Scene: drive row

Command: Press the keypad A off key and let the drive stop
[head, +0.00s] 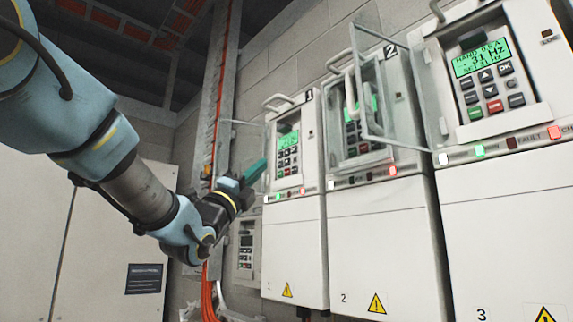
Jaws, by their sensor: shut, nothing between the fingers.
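Three white drives stand in a row, numbered 1 (293,240), 2 (375,225) and 3 (500,230). Each has a keypad with a green display; I cannot read a letter A on any. Drive 1's keypad (288,158) is small and partly blurred. Drive 2's keypad (358,137) is partly behind clear panels. Drive 3's keypad (487,88) shows a lit "HAND" display with 31 Hz, and a green key (475,113) and red key (495,106). My gripper (257,169) is shut and empty, with teal fingertips left of drive 1's keypad; contact is unclear.
Clear cover panels (377,98) stand out in front of the row, and handles project above the drives. Drive 3 shows a lit green lamp (479,151) and red lamp (554,132). Orange cables (207,290) hang behind my arm. A grey cabinet (110,235) stands left.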

